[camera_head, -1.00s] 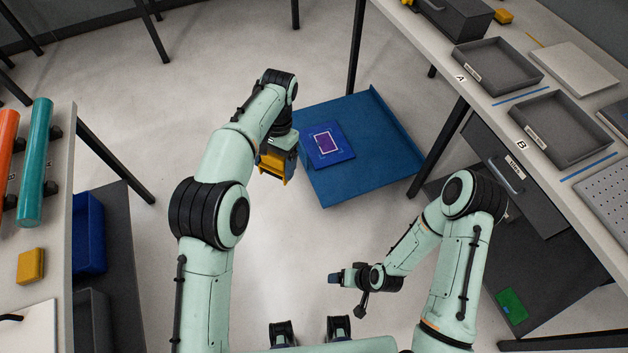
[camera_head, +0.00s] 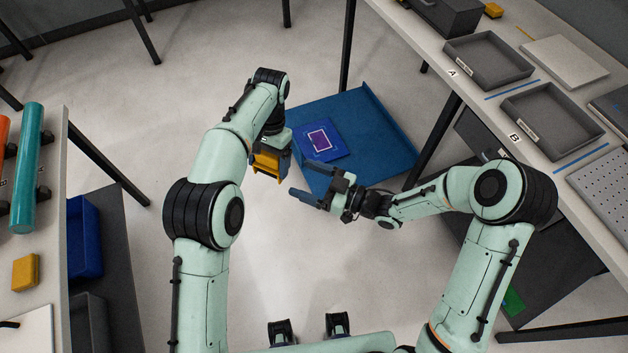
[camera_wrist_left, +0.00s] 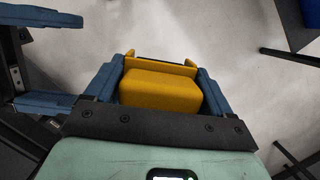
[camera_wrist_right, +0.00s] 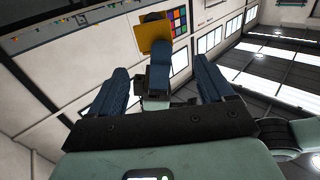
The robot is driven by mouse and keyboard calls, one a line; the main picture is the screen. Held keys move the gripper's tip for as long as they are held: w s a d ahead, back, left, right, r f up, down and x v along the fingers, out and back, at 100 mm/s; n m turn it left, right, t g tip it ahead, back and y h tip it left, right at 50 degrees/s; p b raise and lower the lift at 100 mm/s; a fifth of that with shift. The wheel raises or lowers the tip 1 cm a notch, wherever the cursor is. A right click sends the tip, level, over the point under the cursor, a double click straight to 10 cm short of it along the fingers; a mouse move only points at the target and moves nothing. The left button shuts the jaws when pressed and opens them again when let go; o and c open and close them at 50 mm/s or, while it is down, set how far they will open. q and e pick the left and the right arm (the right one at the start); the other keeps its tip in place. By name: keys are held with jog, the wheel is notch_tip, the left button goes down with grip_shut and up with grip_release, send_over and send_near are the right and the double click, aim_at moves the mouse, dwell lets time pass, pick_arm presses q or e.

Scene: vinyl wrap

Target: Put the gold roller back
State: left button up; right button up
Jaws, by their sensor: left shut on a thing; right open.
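My left gripper (camera_head: 268,166) is shut on a gold-yellow piece (camera_head: 265,162) and holds it in mid-air between the two tables. In the left wrist view the piece (camera_wrist_left: 160,90) is a rounded block with a raised lip, gripped between blue fingers. I cannot tell whether it is the gold roller; no roll shape shows on it. My right gripper (camera_head: 318,188) is open and empty, close to the right of the left gripper. In the right wrist view the gold-yellow piece (camera_wrist_right: 155,36) shows beyond the open fingers, beside a left gripper finger.
The left table has a teal roll (camera_head: 27,165), an orange roll (camera_head: 3,135) and a yellow block (camera_head: 26,272). The right table holds grey trays A (camera_head: 497,76) and B (camera_head: 523,137). A blue panel (camera_head: 385,130) with a purple card lies low beyond the grippers.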

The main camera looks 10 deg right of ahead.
aim_at(269, 165)
jog(key=x, duration=1)
jog(key=shift+w+a, duration=0.15)
jog(key=shift+a, duration=0.1)
jog(key=shift+c, duration=0.3)
jog(key=c, duration=1)
pick_arm(q)
jog(key=o, duration=1.1)
jog(key=shift+c, duration=0.2)
pick_arm(e)
jog(key=shift+c, duration=0.3)
